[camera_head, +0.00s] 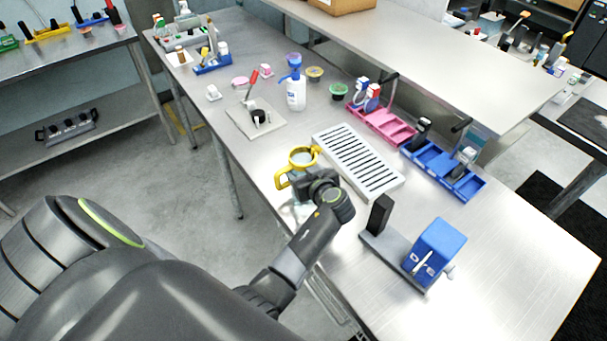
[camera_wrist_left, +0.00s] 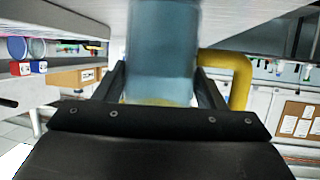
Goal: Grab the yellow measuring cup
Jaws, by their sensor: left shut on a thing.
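The yellow measuring cup (camera_head: 283,180) is at the near long edge of the metal table, beside the white slotted tray. Its round yellow rim and handle show in the head view. My left gripper (camera_head: 304,184) is at the cup's body, partly hiding it. In the left wrist view the clear bluish body of the cup (camera_wrist_left: 160,50) stands between the two dark fingers, with the yellow handle on the right. The fingers are shut on it. I cannot tell whether the cup touches the table. My right gripper is out of view.
A white slotted tray (camera_head: 352,153) lies just right of the cup. A blue box on a grey stand (camera_head: 435,250) is nearer. Pink (camera_head: 382,124) and blue (camera_head: 430,168) bins line the back. A white bottle with a blue funnel (camera_head: 296,95) stands farther off. The table's right end is clear.

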